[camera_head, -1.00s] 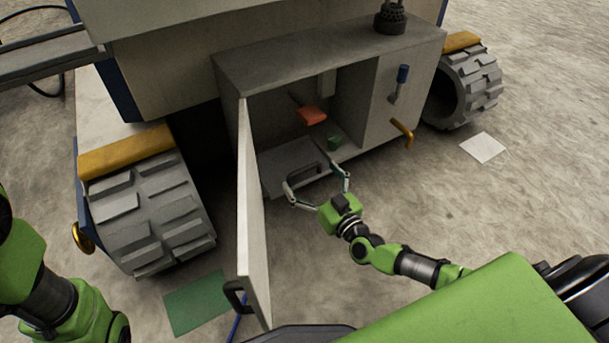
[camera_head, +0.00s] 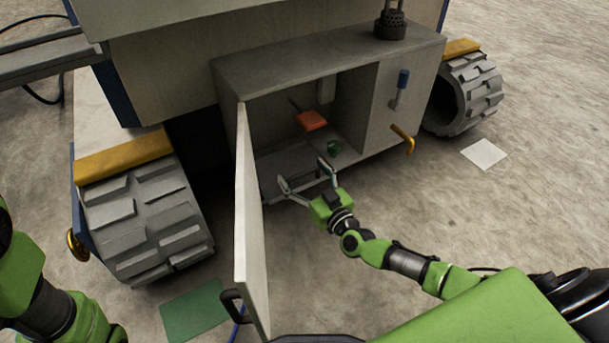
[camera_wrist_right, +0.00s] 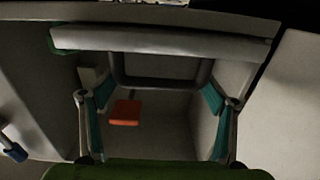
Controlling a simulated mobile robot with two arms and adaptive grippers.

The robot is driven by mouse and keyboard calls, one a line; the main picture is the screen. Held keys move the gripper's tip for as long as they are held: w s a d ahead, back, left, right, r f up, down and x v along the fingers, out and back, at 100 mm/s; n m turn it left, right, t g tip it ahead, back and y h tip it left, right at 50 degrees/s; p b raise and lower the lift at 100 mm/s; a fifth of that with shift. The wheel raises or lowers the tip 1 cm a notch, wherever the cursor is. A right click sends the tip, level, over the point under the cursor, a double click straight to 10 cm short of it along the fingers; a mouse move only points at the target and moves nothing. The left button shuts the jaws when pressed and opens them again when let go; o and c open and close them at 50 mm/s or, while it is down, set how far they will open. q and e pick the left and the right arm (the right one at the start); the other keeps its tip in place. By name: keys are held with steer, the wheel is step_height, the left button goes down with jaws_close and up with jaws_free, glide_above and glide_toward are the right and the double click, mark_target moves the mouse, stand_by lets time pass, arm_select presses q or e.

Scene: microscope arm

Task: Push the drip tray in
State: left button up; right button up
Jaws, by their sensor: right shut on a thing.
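The drip tray (camera_head: 283,164) is a flat grey tray low in the open cabinet, with its front end at the opening. My right gripper (camera_head: 307,176) is at the tray's front, fingers pointing into the cabinet. In the right wrist view, the tray's pale front bar (camera_wrist_right: 165,40) and dark loop handle (camera_wrist_right: 160,82) show.
The cabinet door (camera_head: 249,215) stands open just left of my right gripper. An orange block (camera_head: 312,120) and a green object (camera_head: 333,147) are inside the cabinet.

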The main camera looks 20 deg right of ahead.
mark_target(295, 164)
steer(key=w, duration=0.4)
steer(key=shift+a, duration=0.25)
steer(key=o, duration=1.3)
steer(key=shift+c, duration=0.2)
steer(key=o, duration=0.3)
steer(key=shift+w, duration=0.15)
steer(key=s, duration=0.4)
steer(key=s+d, duration=0.1)
steer(key=s, duration=0.7)
steer(key=shift+d, duration=0.25)
